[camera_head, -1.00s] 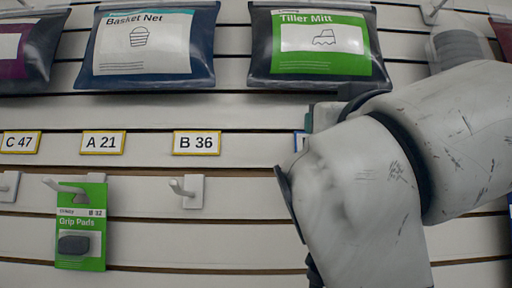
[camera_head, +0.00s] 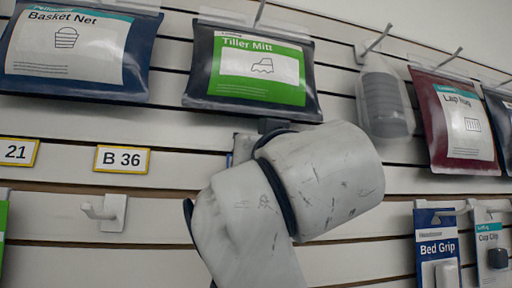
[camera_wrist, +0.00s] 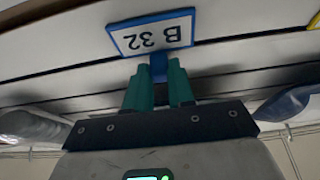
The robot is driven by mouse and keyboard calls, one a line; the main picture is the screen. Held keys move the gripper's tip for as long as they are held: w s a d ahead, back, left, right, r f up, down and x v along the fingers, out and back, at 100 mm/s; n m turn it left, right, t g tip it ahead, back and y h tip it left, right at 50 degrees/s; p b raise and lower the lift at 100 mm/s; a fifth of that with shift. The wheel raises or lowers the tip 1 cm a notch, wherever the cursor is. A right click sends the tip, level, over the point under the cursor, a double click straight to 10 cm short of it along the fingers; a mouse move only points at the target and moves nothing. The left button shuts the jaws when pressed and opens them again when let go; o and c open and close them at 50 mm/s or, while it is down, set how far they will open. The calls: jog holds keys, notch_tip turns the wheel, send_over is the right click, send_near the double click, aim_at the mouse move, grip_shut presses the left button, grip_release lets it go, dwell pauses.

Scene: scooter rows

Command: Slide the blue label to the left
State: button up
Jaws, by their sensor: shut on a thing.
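The blue label (camera_wrist: 152,34) reads B 32 and has a blue border around a white face. It sits on the wall rail and appears upside down in the wrist view. My gripper (camera_wrist: 159,82) has its green fingers closed on a blue tab (camera_wrist: 158,66) at the label's edge. In the head view my own arm hides the fingers and nearly all of the label; only a thin blue sliver (camera_head: 229,160) shows left of the wrist.
An empty hook (camera_head: 104,212) is below B 36. The Tiller Mitt pouch (camera_head: 255,66) hangs above my wrist. Bed Grip (camera_head: 438,250) hangs at lower right.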

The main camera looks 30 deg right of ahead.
grip_shut()
jog(key=shift+w+a, duration=0.2)
jog(key=shift+a, duration=0.85)
jog(key=shift+w+a, duration=0.2)
jog(key=shift+a, duration=0.8)
jog(key=o, duration=0.7)
grip_release()
jog(key=shift+a, duration=0.1)
jog(key=shift+c, duration=0.2)
